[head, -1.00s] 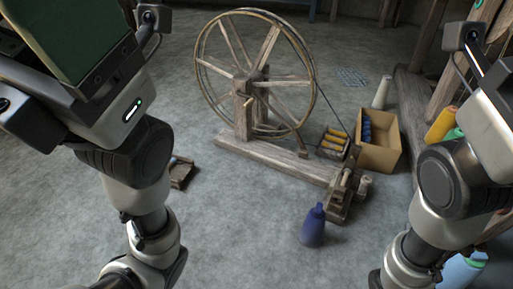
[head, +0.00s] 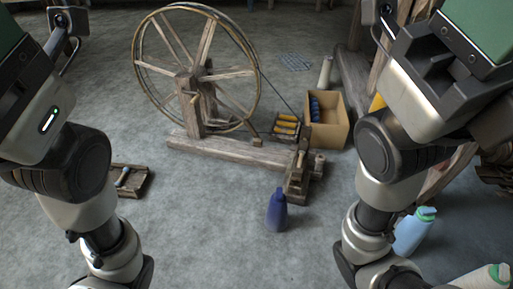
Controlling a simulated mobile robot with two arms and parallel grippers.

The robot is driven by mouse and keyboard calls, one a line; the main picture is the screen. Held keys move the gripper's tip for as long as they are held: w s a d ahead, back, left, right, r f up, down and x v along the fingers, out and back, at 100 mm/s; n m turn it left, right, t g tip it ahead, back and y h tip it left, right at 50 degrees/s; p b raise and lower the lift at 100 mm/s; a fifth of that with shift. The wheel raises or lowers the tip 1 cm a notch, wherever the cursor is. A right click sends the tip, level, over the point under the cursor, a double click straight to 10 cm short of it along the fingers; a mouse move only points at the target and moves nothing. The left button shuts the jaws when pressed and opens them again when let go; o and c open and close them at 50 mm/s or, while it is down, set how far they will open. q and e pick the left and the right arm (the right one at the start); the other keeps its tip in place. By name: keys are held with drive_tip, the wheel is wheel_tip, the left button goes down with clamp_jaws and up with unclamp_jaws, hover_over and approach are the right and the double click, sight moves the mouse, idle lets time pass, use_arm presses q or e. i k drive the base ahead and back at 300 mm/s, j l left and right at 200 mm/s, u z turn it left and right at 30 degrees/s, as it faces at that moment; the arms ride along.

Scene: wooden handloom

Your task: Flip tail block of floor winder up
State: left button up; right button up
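The floor winder (head: 225,150) stands on the grey floor, with a large spoked wooden wheel over a long base beam. Its tail block (head: 297,182) is the small wooden assembly at the right end of the beam. It is small in the head view, and I cannot tell exactly how its hinged part lies. My left and right arms rise along the left and right sides of the head view. Neither gripper's fingertips are in view, and both arms are well apart from the winder.
A small wooden tray (head: 133,183) lies left.

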sight(297, 172)
drive_tip(key=i+j+z, duration=0.15)
drive_tip(key=j, duration=0.2)
drive_tip(key=i+j+z, duration=0.1)
drive_tip(key=i+j, duration=0.15)
drive_tip(key=i+j+z, duration=0.15)
drive_tip(key=j, duration=0.35)
drive_tip(key=i+j+z, duration=0.1)
drive_tip(key=j, duration=0.3)
